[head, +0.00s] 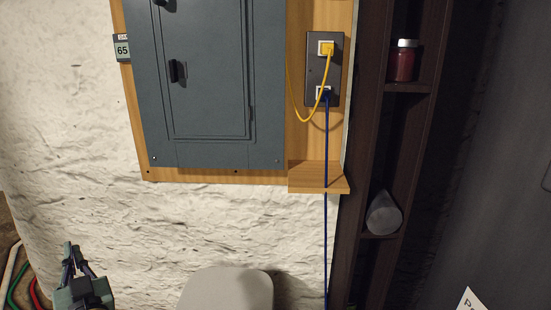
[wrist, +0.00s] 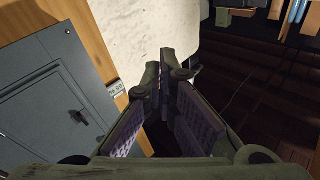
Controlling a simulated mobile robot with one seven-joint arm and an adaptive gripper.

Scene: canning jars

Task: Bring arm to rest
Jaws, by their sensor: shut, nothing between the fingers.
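My gripper (head: 73,253) shows at the lower left of the head view, in front of the white rough wall (head: 70,150). Its two fingers point up in the picture. In the wrist view my gripper (wrist: 165,75) fills the middle, with its fingertips together and nothing between them. It is apart from the wall and the electrical panel. Most of the arm behind the gripper is out of view.
A grey electrical panel (head: 210,85) sits on a wooden board, with a network box (head: 316,70) and cables beside it. A dark shelf (head: 407,88) holds a red jar (head: 404,62) and a grey cone-shaped thing (head: 383,214). Coloured pipes (head: 33,288) lie at lower left.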

